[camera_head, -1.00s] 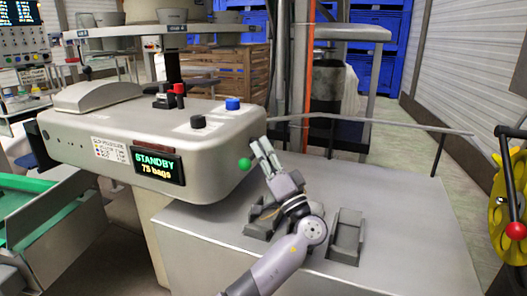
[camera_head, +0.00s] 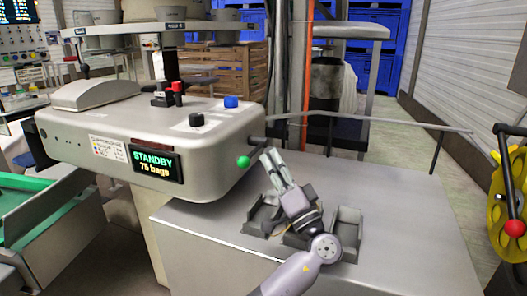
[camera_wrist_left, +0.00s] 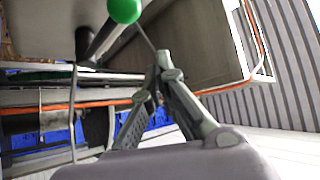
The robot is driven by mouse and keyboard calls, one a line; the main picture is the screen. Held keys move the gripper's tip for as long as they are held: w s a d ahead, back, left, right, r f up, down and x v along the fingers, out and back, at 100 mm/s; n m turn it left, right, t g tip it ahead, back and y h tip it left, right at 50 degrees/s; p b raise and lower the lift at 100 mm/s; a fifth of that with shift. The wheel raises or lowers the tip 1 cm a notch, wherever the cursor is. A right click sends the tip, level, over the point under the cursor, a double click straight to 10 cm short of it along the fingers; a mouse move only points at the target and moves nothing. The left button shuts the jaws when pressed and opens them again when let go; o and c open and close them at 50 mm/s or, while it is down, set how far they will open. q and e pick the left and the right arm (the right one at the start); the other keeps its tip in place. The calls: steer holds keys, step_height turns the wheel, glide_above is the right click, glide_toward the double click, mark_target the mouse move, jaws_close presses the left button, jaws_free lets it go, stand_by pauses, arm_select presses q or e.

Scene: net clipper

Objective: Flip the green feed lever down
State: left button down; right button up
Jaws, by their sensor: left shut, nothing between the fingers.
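The green ball knob of the feed lever (camera_head: 243,162) shows at the right front corner of the grey machine, below a short dark stub (camera_head: 257,142). The lever's shaft is hard to make out. In the left wrist view the green knob (camera_wrist_left: 124,10) is at the top edge, beyond and left of the fingertips. My left gripper (camera_head: 269,156) is shut and empty, just right of the knob with a small gap between them. Its fingers meet in the left wrist view (camera_wrist_left: 162,62). My right gripper is not in view.
The machine's screen (camera_head: 155,163) reads STANDBY, 75 bags. Black (camera_head: 197,120) and blue (camera_head: 231,102) knobs stand on its top. Grey brackets (camera_head: 347,230) sit on the table below my left arm. A thin rail (camera_head: 380,121) runs right behind the gripper. A yellow wheel (camera_head: 497,200) is far right.

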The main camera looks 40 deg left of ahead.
arm_select(q)
steer(key=s+d, duration=0.3)
steer(key=d, duration=0.6)
steer(key=shift+s, duration=0.3)
steer(key=shift+d, duration=0.1)
